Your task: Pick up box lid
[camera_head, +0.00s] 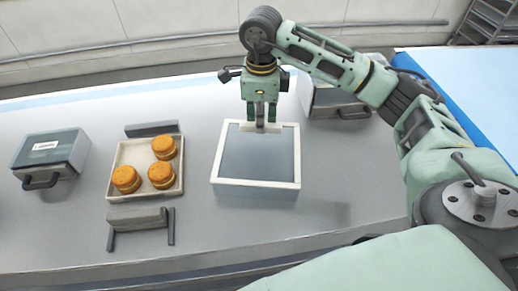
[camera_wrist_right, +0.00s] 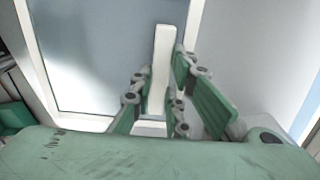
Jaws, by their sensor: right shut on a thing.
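The box lid (camera_head: 296,165) is a clear, greyish panel with a white rim, right of the middle of the table in the head view. My right gripper (camera_head: 261,125) points down at its far edge and is shut on its pale upright tab. In the right wrist view, the white tab (camera_wrist_right: 163,62) stands between the green fingers of the right gripper (camera_wrist_right: 160,92). A shadow on the table to the lid's lower right suggests it is raised, but its height is unclear. My left gripper is in neither view.
A pale tray (camera_head: 149,192) holds three orange rounds (camera_head: 162,174) left of the lid. Grey stands (camera_head: 137,218) flank it. A grey handled case (camera_head: 45,152) is at the far left; another (camera_head: 335,103) is behind my right arm. The front right of the table is clear.

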